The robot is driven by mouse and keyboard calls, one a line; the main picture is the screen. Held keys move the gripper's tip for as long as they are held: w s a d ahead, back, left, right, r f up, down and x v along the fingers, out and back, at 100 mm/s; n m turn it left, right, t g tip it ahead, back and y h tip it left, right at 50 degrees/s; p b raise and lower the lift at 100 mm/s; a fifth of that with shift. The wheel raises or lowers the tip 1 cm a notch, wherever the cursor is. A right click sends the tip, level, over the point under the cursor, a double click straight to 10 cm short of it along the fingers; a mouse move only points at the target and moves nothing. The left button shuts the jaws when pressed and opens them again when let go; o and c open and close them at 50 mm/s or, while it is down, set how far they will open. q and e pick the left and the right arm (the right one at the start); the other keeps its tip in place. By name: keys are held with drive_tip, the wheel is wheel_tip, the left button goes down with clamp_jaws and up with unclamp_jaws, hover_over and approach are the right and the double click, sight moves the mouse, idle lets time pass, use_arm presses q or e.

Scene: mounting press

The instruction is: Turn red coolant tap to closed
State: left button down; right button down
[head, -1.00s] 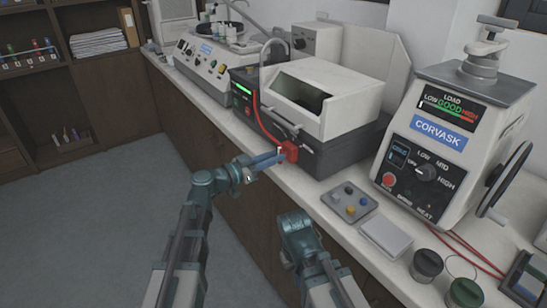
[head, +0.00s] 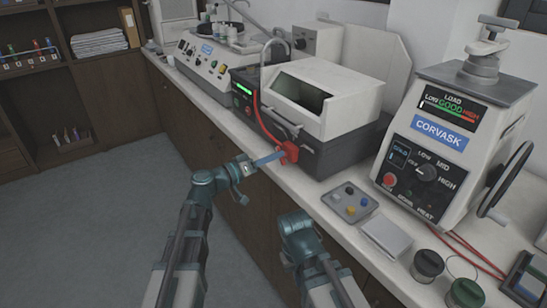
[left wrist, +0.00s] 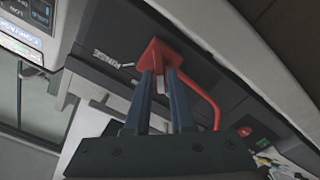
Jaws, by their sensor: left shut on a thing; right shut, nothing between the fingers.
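The red coolant tap (head: 289,152) is on the front of the dark-based machine with the white hood, with a red hose running up from it. My left gripper (head: 276,157) reaches it from the left, its blue fingers shut on the tap's handle. In the left wrist view, the red tap (left wrist: 158,52) stands at the ends of the two fingers (left wrist: 164,75), with a pale strip between them. The word RINSE is printed on the dark panel beside it. My right gripper (head: 297,232) is low in front of the counter, shut and empty, its fingertips hard to make out.
The mounting press (head: 455,140) stands right on the counter. Dark jars (head: 427,265) sit near the front edge. The floor (head: 110,220) left is clear.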

use_arm(q)
drive_tip(key=shift+n, duration=0.5)
drive_tip(key=c, duration=0.8)
unclamp_jaws()
drive_tip(key=shift+o, duration=0.2)
drive_tip(key=shift+a, duration=0.1)
drive_tip(key=v, duration=1.3)
drive_tip(key=shift+s+a, duration=0.25)
